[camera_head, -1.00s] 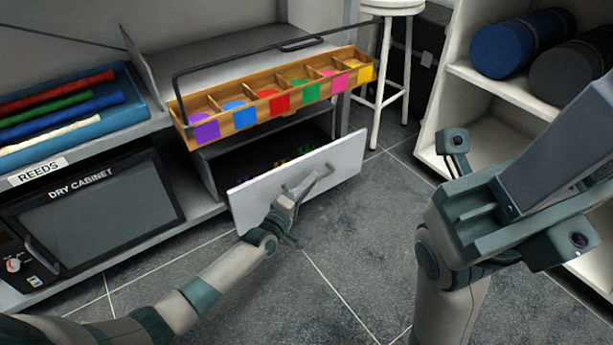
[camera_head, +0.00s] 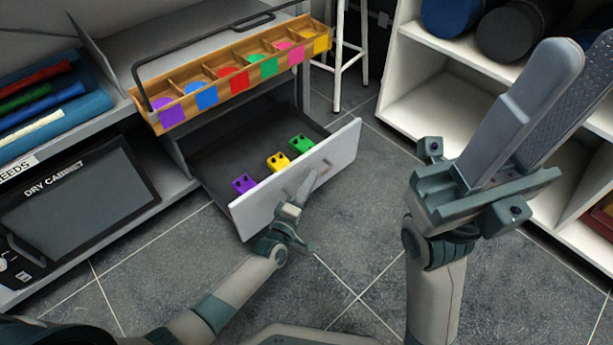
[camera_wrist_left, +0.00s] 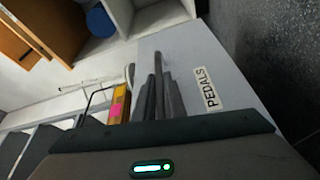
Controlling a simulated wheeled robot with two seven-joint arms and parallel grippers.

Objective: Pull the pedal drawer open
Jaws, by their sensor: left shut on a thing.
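The pedal drawer (camera_head: 232,208) stands well out of its cabinet under the shelf, with a white front and a dark inside. A purple pedal (camera_head: 244,184), a yellow pedal (camera_head: 278,162) and a green pedal (camera_head: 301,145) lie in it near the front. My left gripper (camera_head: 303,190) is shut on the drawer handle in the middle of the front. The left wrist view shows the drawer front (camera_wrist_left: 222,72) with its PEDALS label (camera_wrist_left: 211,88) and the gripper's fingers (camera_wrist_left: 160,88) at the handle. My right gripper (camera_head: 548,110) is raised at the right, away from the drawer; its jaw opening is unclear.
A wooden tray (camera_head: 240,82) with coloured compartments sits on the shelf above the drawer. A dry cabinet (camera_head: 80,200) is at the left. A white shelf unit (camera_head: 430,90) and a stool (camera_head: 338,60) are at the right. The tiled floor before the drawer is clear.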

